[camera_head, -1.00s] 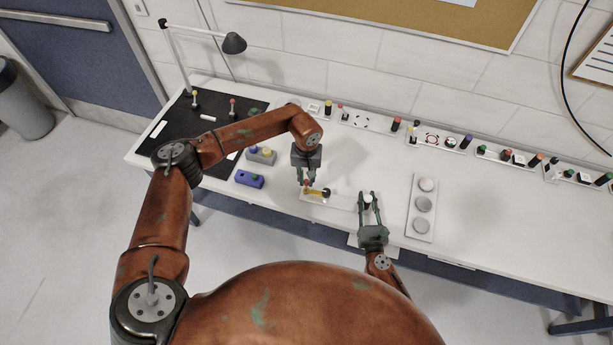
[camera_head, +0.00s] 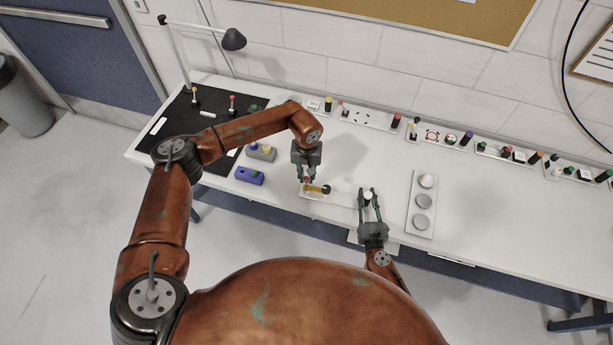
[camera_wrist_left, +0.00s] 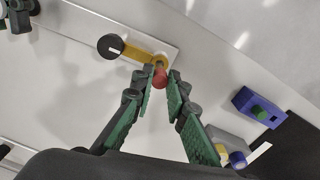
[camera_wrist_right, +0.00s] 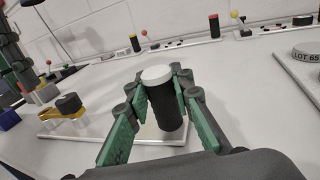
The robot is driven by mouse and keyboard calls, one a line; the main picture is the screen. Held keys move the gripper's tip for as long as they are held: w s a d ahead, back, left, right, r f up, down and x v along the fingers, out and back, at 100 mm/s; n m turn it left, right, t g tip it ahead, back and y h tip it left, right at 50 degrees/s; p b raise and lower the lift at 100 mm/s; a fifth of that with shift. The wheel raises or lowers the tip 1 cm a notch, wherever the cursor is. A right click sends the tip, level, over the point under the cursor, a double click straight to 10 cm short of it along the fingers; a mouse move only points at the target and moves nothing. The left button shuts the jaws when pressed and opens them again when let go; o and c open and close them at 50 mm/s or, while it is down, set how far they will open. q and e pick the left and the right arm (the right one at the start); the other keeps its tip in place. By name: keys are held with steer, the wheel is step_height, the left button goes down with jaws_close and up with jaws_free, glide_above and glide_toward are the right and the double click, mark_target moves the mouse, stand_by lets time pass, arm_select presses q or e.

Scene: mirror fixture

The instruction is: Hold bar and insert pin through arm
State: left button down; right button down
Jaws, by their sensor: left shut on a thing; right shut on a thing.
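A yellow arm (camera_head: 315,189) with a black round knob (camera_head: 326,189) lies on a pale plate (camera_wrist_left: 85,28). My left gripper (camera_head: 306,180) is over the arm's end away from the knob. It is shut on a red-headed pin (camera_wrist_left: 159,77), which also shows in the right wrist view (camera_wrist_right: 47,93). The pin's lower part is hidden, so I cannot tell how deep it sits. My right gripper (camera_head: 368,193) is shut around an upright black bar with a white top (camera_wrist_right: 162,105) at the plate's other end.
A blue block (camera_head: 249,176) and a grey block (camera_head: 261,153) stand left of the plate. A panel with several round discs (camera_head: 421,202) lies to the right. Strips with coloured knobs line the back. A black mat (camera_head: 190,125) with a lamp (camera_head: 233,40) is at the left.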

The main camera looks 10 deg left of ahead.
mark_target(306, 178)
arm_select(q)
steer(key=shift+f, duration=2.05)
stand_by(0.5)
steer(key=c, duration=1.8)
jaws_free()
step_height(306, 178, up, 12)
steer(key=shift+o, duration=0.3)
